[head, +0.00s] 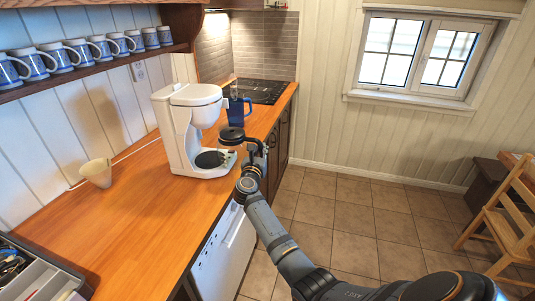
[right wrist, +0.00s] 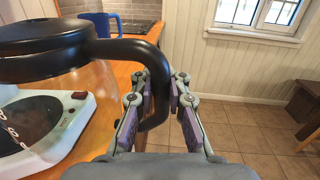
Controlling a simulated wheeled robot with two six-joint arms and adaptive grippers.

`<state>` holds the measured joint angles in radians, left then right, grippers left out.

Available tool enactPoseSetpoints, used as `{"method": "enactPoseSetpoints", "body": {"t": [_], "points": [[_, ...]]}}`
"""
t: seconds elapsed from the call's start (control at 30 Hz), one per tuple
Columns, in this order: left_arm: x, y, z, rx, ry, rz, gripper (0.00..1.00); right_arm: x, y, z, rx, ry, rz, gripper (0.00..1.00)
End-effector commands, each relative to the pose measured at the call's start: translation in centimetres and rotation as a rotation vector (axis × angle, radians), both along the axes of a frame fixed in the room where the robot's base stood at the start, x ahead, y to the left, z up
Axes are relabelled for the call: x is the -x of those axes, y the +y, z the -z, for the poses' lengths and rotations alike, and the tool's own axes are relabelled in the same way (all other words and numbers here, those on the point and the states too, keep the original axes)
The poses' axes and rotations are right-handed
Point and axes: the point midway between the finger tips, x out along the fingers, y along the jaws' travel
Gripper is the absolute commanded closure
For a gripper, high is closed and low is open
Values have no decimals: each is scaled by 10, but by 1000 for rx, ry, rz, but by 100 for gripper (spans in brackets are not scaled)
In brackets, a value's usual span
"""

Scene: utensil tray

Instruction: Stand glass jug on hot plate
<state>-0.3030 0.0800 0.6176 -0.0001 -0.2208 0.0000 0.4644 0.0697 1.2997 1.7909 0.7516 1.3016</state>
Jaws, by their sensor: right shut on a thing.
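The glass jug shows by its black lid (head: 231,134) and black handle (right wrist: 152,62); its clear glass body is hard to make out. My right gripper (head: 254,152) is shut on the handle, with the fingers on either side of it in the right wrist view (right wrist: 160,105). The jug looks upright and held up in front of the white coffee maker (head: 188,120). The dark round hot plate (head: 212,159) sits on the maker's base, left of and below the lid; it also shows in the right wrist view (right wrist: 25,125). My left gripper is not in view.
A blue mug (head: 236,111) stands behind the jug near the black hob (head: 262,91). A cream cup (head: 97,172) and a grey utensil tray (head: 40,275) are on the wooden counter (head: 150,215) at left. The counter's front edge lies close to my right gripper.

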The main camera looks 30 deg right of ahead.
Motion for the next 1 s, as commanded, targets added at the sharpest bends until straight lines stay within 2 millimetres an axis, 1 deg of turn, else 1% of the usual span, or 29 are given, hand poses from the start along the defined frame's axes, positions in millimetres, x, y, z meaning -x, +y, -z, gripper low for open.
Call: {"method": "enactPoseSetpoints", "body": {"t": [0.03,0.23,0.67,1.0], "points": [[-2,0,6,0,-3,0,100,-3,3,1,-2,-4,0,100],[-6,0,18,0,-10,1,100,-15,15,2,-2,-3,0,100],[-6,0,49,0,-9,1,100,-39,40,2,-2,-5,-1,100],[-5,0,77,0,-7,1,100,-58,59,3,0,-4,-1,100]]}}
